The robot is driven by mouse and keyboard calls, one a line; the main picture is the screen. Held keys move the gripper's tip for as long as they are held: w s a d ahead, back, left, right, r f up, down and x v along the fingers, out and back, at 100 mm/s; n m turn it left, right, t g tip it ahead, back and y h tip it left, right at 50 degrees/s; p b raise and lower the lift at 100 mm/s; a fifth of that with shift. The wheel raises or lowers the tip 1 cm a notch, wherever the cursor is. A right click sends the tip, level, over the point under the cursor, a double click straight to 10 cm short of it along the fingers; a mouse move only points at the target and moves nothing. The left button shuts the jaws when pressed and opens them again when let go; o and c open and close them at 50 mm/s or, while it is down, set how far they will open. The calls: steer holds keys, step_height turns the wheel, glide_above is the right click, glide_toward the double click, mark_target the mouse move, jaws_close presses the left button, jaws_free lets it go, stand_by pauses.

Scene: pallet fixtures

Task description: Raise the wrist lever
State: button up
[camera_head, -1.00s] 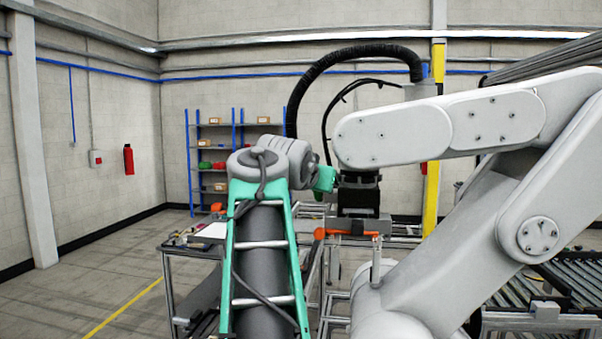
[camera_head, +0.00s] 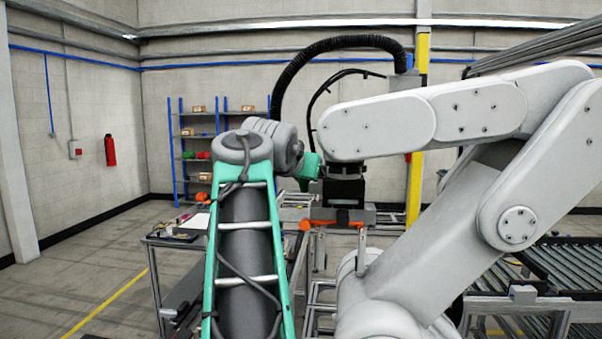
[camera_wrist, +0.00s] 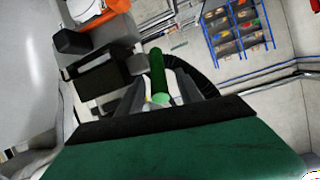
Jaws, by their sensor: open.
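The wrist lever looks to be the green rod with a pale round end (camera_wrist: 158,72) in the wrist view, rising between my fingers. My gripper (camera_wrist: 160,88) is open, with one grey finger on each side of the rod; I cannot tell whether they touch it. In the head view my gripper's green body (camera_head: 308,168) is just left of the black wrist block (camera_head: 343,188) of a large white robot arm (camera_head: 375,128). The fingertips and the lever cannot be made out there.
An orange part (camera_head: 335,224) sits below the black block, close under my gripper. A black hose (camera_head: 300,62) arches above. A workbench (camera_head: 165,241) stands at left, and a roller conveyor (camera_head: 575,262) at right. Open floor (camera_head: 60,265) lies at far left.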

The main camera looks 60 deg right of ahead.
steer(key=shift+a, duration=0.1)
steer(key=b+v, duration=0.1)
steer(key=v, duration=0.6)
steer(key=shift+s+a, duration=0.15)
steer(key=shift+a, duration=0.15)
